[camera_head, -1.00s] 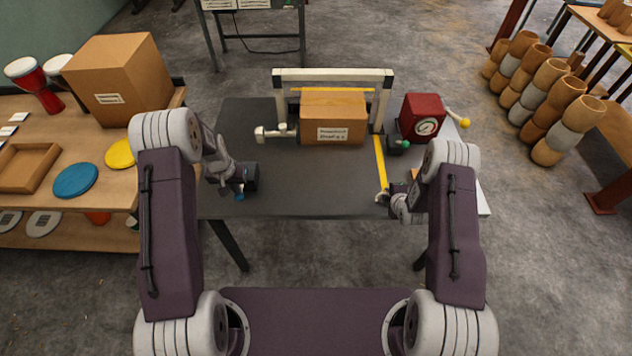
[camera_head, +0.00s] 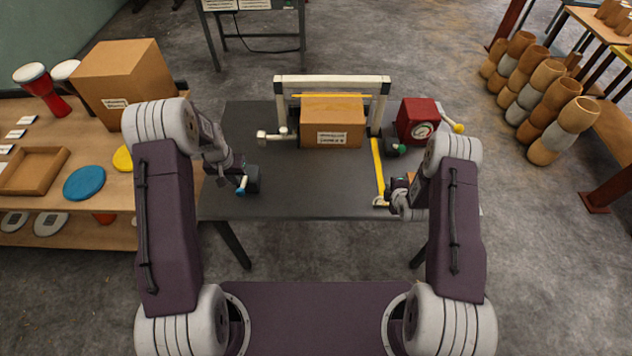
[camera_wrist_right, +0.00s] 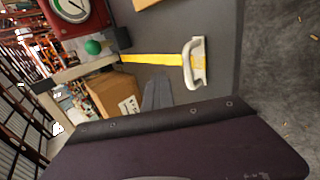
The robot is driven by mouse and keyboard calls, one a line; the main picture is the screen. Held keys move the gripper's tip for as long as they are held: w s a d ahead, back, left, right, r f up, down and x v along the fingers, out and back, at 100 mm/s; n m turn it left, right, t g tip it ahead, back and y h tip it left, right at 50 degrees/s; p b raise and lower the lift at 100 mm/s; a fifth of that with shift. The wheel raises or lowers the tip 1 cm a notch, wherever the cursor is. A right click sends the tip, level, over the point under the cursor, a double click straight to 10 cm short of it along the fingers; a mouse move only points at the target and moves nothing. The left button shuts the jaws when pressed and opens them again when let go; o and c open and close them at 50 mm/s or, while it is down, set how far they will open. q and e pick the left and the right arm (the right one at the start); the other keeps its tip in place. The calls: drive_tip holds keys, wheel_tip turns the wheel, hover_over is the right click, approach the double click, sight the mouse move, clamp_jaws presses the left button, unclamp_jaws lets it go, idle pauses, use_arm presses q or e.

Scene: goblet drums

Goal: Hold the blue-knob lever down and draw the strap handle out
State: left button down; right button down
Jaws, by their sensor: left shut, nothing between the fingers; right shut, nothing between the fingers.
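The blue-knob lever (camera_head: 241,186) sits at the table's front left, by a dark block (camera_head: 253,178). My left gripper (camera_head: 236,176) is shut and empty, just above and beside the blue knob; I cannot tell whether they touch. The yellow strap (camera_head: 377,160) runs down the right of the table to a pale strap handle (camera_head: 381,203). In the right wrist view the strap (camera_wrist_right: 150,58) ends at the handle (camera_wrist_right: 195,62), flat and ungripped. My right gripper (camera_head: 399,204) is shut and empty beside the handle; it also shows in the wrist view (camera_wrist_right: 158,80).
A cardboard box (camera_head: 332,122) stands under a white frame (camera_head: 332,80) with a yellow bar. A red box with a dial (camera_head: 416,121), a yellow-knob lever (camera_head: 456,127) and a green knob (camera_head: 399,147) are at right. The table's middle (camera_head: 310,180) is clear.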

use_arm(q)
drive_tip(key=shift+f, duration=0.15)
use_arm(e)
drive_tip(key=shift+s+f, duration=0.1)
drive_tip(key=shift+f, duration=0.05)
use_arm(q)
drive_tip(key=shift+w+f, duration=0.1)
drive_tip(key=shift+w, duration=0.05)
use_arm(e)
drive_tip(key=c, duration=1.3)
unclamp_jaws()
drive_tip(key=shift+f, duration=0.2)
